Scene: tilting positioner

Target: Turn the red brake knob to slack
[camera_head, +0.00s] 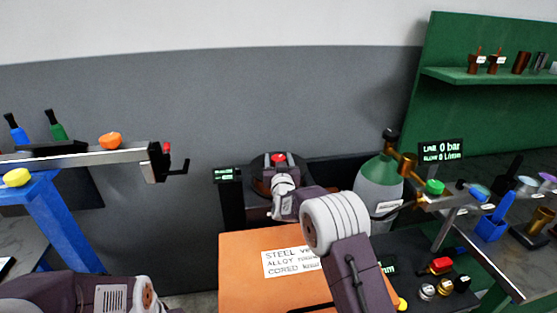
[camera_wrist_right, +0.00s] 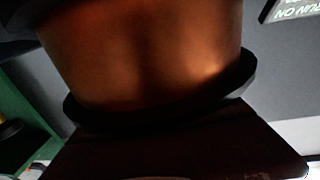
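A small red knob (camera_head: 278,157) shows near the middle of the head view, on the dark positioner (camera_head: 258,187) in front of the grey wall. My right gripper (camera_head: 279,166) is right at it, reaching away from the camera. Its wrist covers most of the positioner, and I cannot tell whether the fingers touch the knob. The fingertips are too small and dark to read. The right wrist view is filled by a dark brown rounded surface (camera_wrist_right: 150,50) with a black rim; no fingers or knob show there. My left arm is at the lower left, its gripper out of view.
An orange box (camera_head: 240,270) with a white label stands in front of the positioner. A green-and-grey gas cylinder (camera_head: 380,185) with a brass regulator is close right of my right arm. A beam (camera_head: 90,156) on a blue stand is at left.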

